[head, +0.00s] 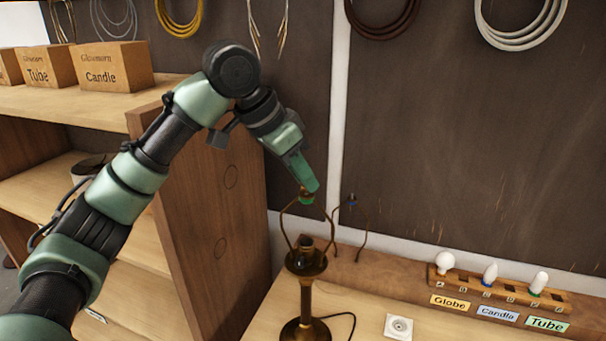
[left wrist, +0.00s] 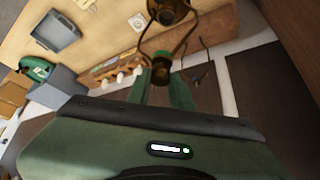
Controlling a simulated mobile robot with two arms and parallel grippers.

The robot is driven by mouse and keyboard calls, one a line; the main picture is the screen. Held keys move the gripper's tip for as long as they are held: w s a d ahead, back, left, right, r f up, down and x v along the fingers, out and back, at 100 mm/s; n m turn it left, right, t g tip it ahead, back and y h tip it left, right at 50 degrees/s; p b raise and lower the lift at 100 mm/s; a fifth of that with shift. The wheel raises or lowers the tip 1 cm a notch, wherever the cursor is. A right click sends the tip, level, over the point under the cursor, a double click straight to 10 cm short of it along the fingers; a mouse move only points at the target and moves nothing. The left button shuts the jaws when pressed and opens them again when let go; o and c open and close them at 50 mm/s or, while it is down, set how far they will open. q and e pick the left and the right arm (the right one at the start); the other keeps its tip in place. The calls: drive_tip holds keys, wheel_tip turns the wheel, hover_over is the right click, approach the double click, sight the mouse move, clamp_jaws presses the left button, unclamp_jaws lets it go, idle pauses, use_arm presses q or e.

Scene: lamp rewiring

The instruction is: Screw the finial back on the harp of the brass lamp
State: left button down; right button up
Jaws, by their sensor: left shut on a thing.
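The brass lamp (head: 306,262) stands upright on the bench in the head view, with its harp (head: 285,222) rising above the socket. My left gripper (head: 308,188) comes down from above to the top of the harp. It is shut on the finial, a small dark piece (left wrist: 161,62) between the fingertips in the left wrist view. A green band (head: 307,200) shows just under the fingertips at the harp's top. The finial is mostly hidden by the fingers in the head view, and I cannot tell whether its thread is engaged. My right gripper is in neither view.
A second harp with a blue top (head: 351,201) stands close behind the lamp. A rack (head: 446,282) with several bulbs is at the right, and a white socket plate (head: 398,327) lies in front. Wooden shelves (head: 190,190) with boxes are at the left.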

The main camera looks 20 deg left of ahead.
use_arm(q)
drive_tip(key=m+g, duration=0.1)
drive_tip(key=m, duration=0.1)
drive_tip(key=m+g+h, duration=0.1)
drive_tip(key=m, duration=0.1)
drive_tip(key=shift+w+a+m, duration=0.1)
drive_tip(key=shift+w+m, duration=0.1)
drive_tip(key=shift+m, duration=0.1)
drive_tip(key=m+g+h, duration=0.1)
drive_tip(key=m, duration=0.2)
drive_tip(key=shift+w+g, duration=0.1)
drive_tip(key=shift+g, duration=0.2)
drive_tip(key=shift+a+m, duration=0.1)
drive_tip(key=shift+m, duration=0.2)
drive_tip(key=m+g, duration=0.2)
drive_tip(key=m, duration=0.3)
drive_tip(key=shift+w+r+g, duration=0.1)
drive_tip(key=shift+w+g, duration=0.15)
drive_tip(key=shift+g, duration=0.15)
drive_tip(key=shift+m+g+y, duration=0.4)
drive_tip(key=shift+m+g, duration=0.2)
drive_tip(key=shift+m, duration=0.8)
drive_tip(key=c, duration=1.2)
unclamp_jaws()
drive_tip(key=shift+o, duration=0.2)
